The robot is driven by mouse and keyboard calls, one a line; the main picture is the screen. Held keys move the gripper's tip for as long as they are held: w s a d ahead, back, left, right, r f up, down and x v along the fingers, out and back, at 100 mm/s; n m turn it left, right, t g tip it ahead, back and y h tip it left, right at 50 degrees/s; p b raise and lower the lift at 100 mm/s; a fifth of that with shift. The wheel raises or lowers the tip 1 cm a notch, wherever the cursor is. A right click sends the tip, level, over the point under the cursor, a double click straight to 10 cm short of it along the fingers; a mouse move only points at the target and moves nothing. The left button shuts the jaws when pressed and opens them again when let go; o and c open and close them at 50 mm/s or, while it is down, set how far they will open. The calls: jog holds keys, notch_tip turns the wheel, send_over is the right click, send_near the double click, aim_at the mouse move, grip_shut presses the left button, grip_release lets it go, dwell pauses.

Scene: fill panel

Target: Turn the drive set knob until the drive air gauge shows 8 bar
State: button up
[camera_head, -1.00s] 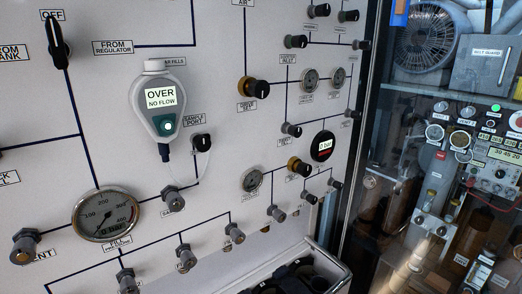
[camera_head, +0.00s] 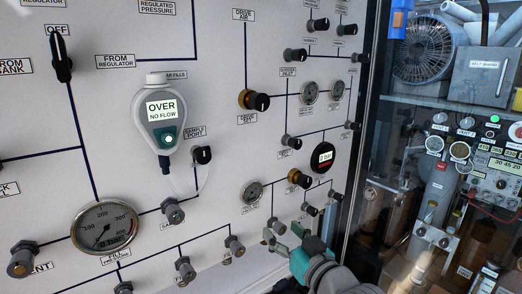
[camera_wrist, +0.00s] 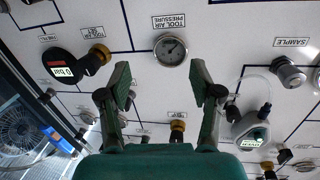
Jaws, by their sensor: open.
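The drive set knob (camera_head: 255,100), black with a brass collar, sticks out of the pale panel above its label. It also shows in the wrist view (camera_wrist: 178,130), upside down between my fingers and beyond them. A drive air label (camera_head: 243,14) is at the top of the head view; I cannot make out a drive air gauge or its reading. My gripper (camera_head: 286,238) is low in front of the panel, below and right of the knob and apart from it. In the wrist view its green fingers (camera_wrist: 160,82) are spread with nothing between them.
The tool air gauge (camera_head: 252,191), tool set knob (camera_head: 298,180) and a round black display reading 0 bar (camera_head: 321,157) lie between my gripper and the drive set knob's height. Valves stick out nearby. A hanging analyser (camera_head: 160,118) is left. A glass-fronted cabinet is right.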

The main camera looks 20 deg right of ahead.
notch_tip(320, 180, up, 15)
jog(key=w+n+y, duration=0.1)
jog(key=w+n, duration=0.1)
jog(key=n+y, duration=0.1)
jog(key=n, duration=0.1)
send_near(263, 102)
jog(key=x, duration=1)
jog(key=shift+w+a, duration=0.15)
jog(key=shift+w, duration=0.15)
jog(key=c, duration=1.2)
